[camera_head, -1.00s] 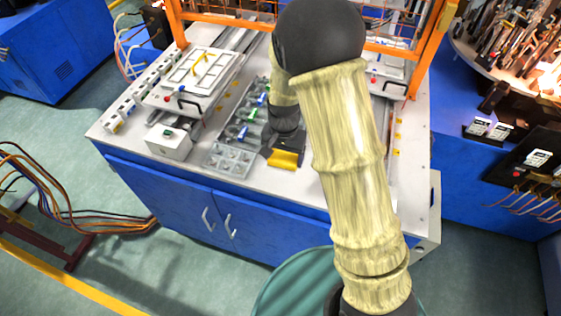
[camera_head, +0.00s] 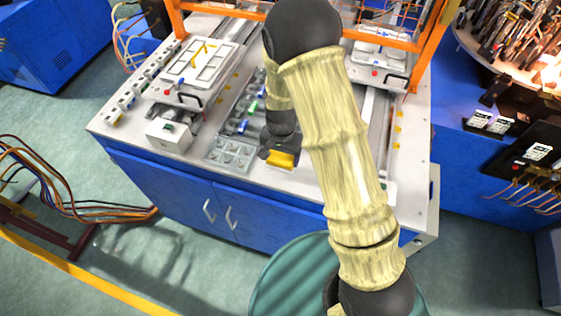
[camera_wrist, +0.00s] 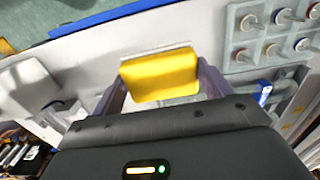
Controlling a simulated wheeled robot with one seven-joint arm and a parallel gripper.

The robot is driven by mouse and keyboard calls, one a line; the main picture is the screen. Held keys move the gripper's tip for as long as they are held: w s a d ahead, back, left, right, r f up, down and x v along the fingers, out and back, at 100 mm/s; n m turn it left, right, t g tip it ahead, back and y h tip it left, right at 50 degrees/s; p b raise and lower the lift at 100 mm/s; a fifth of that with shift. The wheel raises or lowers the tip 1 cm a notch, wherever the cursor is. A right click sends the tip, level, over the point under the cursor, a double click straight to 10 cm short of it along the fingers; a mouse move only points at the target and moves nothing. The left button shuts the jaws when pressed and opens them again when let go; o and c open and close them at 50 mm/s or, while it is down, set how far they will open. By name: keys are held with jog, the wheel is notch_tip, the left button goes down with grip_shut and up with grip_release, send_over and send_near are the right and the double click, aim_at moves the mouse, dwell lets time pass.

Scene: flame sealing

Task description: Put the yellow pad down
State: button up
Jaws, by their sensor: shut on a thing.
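The yellow pad (camera_head: 281,159) is a small flat block at the end of my gripper (camera_head: 270,155), over the front part of the white bench top. In the wrist view the yellow pad (camera_wrist: 160,75) sits between the two dark fingers of my gripper (camera_wrist: 162,82), which are shut on it. A pale edge shows along the pad's far side. The pad is close to the white surface; I cannot tell whether it touches it.
A grey tray with round sockets (camera_head: 231,154) lies just left of the pad. The bench's front edge (camera_head: 205,176) is close by. Orange frame bars (camera_head: 225,14) rise behind. Bare white surface lies right of the pad.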

aim_at(281, 158)
jog(key=shift+d+f, duration=0.15)
jog(key=shift+f, duration=0.05)
jog(key=shift+s+r, duration=0.1)
jog(key=shift+s, duration=0.05)
notch_tip(281, 158, down, 3)
jog(key=shift+f+p, duration=0.15)
jog(key=shift+p, duration=0.55)
jog(key=shift+f, duration=0.5)
jog(key=shift+f, duration=0.15)
jog(key=o, duration=0.9)
jog(key=shift+o, duration=0.2)
